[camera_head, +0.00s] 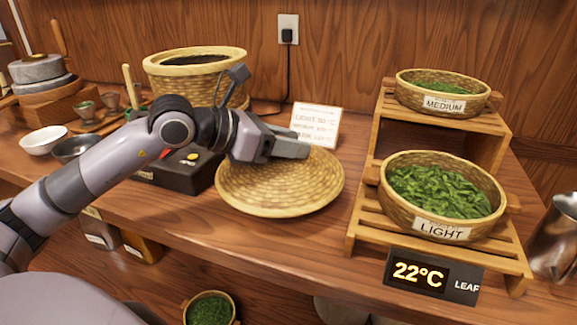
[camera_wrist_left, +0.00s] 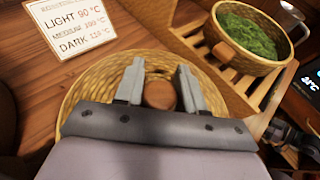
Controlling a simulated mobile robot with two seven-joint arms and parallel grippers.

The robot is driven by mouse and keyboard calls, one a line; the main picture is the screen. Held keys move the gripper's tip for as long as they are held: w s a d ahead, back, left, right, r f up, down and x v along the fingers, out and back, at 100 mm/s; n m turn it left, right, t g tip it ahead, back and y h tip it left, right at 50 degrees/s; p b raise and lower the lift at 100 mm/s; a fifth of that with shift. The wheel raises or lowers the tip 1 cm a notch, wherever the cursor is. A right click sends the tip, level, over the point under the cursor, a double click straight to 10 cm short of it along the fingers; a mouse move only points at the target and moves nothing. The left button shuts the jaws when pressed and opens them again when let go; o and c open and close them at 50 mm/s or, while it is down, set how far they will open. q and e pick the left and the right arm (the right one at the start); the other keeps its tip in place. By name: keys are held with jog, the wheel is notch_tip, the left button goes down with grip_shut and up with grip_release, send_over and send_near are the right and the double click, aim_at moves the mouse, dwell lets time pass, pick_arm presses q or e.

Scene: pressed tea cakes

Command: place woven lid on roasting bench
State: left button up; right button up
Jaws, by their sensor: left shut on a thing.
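The woven lid (camera_head: 270,202) is a round, pale straw disc over the middle of the wooden bench (camera_head: 320,240). It looks level, and I cannot tell whether its underside touches the bench. My left gripper (camera_head: 300,150) reaches in from the left above the lid's far half. In the left wrist view, the fingers (camera_wrist_left: 160,88) stand on both sides of the lid's round brown wooden knob (camera_wrist_left: 160,95) and are shut on it. The lid's woven rim (camera_wrist_left: 75,100) shows around the gripper there.
A wooden rack (camera_head: 362,215) with baskets of green leaves stands right of the lid. A dark box with buttons (camera_head: 180,172) stands left, a large woven basket (camera_head: 195,65) behind. A temperature card (camera_head: 316,125) stands just behind the lid.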

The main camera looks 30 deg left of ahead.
aim_at(289, 163)
pick_arm(q)
jog(key=shift+f+b, duration=0.3)
jog(key=shift+f, duration=1.7)
jog(key=shift+f, duration=0.2)
jog(key=o, duration=1.1)
